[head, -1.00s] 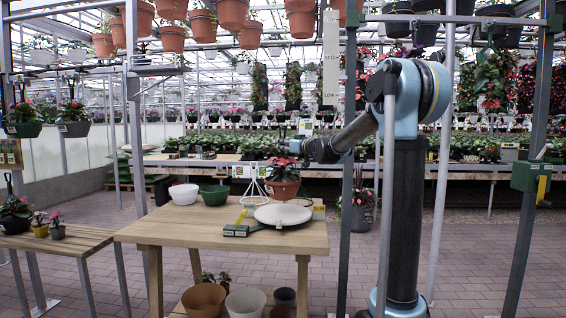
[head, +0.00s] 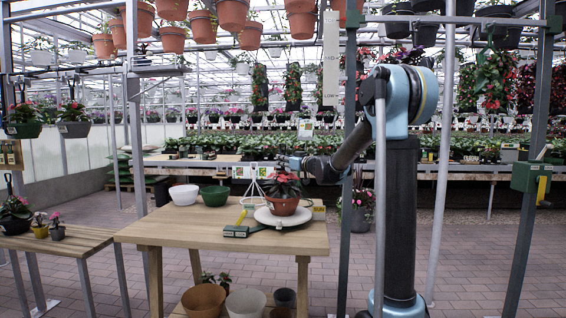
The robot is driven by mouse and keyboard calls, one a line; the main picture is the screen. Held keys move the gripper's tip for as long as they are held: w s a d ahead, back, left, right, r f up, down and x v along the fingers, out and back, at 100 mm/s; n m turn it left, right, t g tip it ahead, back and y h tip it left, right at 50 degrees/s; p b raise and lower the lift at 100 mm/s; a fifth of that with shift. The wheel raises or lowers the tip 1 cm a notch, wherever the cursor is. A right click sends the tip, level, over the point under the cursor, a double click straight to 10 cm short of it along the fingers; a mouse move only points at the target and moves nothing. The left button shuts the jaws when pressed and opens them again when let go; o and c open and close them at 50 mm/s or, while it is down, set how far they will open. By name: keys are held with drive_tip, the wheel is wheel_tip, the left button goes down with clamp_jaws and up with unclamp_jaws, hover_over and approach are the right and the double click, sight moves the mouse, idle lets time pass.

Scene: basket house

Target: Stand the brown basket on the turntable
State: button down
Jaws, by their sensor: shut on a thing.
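The brown basket (head: 283,207) holds a plant with red flowers and is upright. It is over the middle of the round white turntable (head: 302,219) on the wooden table. Its base hides part of the plate; I cannot tell whether it touches it or hangs just above. My gripper (head: 291,165) is small in the head view, at the top of the plant, shut on the basket's upper part. The foliage and my arm hide the exact grip.
A white basket (head: 184,195) and a green basket (head: 215,196) stand at the table's back left. A green and yellow tool (head: 237,231) lies just left of the turntable. A white wire stand (head: 254,188) is behind it. Metal posts rise near my arm.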

drive_tip(key=c, duration=1.6)
unclamp_jaws()
drive_tip(key=shift+c, duration=0.2)
drive_tip(key=v, duration=1.2)
drive_tip(key=s+d+f+m+g+h, duration=0.15)
drive_tip(key=s+f+g, duration=0.25)
drive_tip(key=s+f, duration=0.6)
drive_tip(key=s+d+f+g+h, duration=0.3)
drive_tip(key=s+f, duration=0.4)
drive_tip(key=s, duration=0.7)
drive_tip(key=s+d+f+m+g+h, duration=0.2)
drive_tip(key=s+d+f+m+h, duration=0.1)
drive_tip(key=s+d+f, duration=0.4)
drive_tip(key=s+d+f+m+g+h, duration=0.2)
drive_tip(key=s+d+f+m+h, duration=0.2)
drive_tip(key=s+d+f, duration=0.4)
drive_tip(key=s+f, duration=0.1)
drive_tip(key=s, duration=0.4)
drive_tip(key=shift+h, duration=0.35)
